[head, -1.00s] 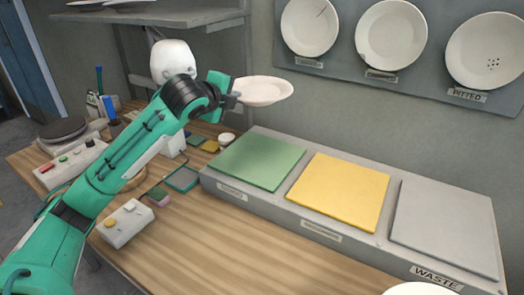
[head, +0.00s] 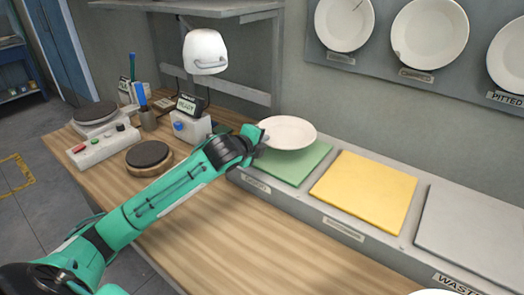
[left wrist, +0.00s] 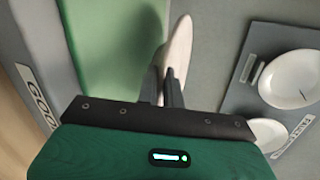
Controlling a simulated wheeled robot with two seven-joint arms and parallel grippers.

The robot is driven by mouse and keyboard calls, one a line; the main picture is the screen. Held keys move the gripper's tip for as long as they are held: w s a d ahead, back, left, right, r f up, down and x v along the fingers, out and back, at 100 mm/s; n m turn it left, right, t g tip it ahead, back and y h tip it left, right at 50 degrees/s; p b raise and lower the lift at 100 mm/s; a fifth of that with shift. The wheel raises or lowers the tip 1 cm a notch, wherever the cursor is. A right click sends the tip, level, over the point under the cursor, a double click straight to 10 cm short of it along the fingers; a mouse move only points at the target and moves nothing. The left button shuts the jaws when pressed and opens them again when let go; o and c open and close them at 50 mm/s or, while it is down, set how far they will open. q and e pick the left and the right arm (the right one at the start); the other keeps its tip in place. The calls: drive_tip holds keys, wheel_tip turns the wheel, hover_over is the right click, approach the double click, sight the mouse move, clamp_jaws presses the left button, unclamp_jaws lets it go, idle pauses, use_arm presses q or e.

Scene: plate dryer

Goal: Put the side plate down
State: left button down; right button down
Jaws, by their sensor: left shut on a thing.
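The white side plate (head: 288,132) is held by its left edge in my left gripper (head: 263,144). It is above the green mat (head: 300,168) and covers its back part. In the left wrist view the plate (left wrist: 180,45) shows nearly edge-on between the two fingers (left wrist: 167,88), with the green mat (left wrist: 115,45) beside it. A small gap to the mat seems to show, but I cannot tell its size. My right gripper is not in view.
A yellow mat (head: 365,191) and a grey mat (head: 475,230) marked WASTE lie bare to the right. Sample plates (head: 430,33) hang on the wall board. A white lamp (head: 205,50) hangs behind my arm. Another white plate (head: 437,292) shows at the bottom edge.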

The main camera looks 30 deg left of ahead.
sight(262, 159)
use_arm(q)
wheel_tip(262, 159, down, 3)
drive_tip(key=shift+f, duration=0.25)
drive_tip(key=c, duration=1.8)
unclamp_jaws()
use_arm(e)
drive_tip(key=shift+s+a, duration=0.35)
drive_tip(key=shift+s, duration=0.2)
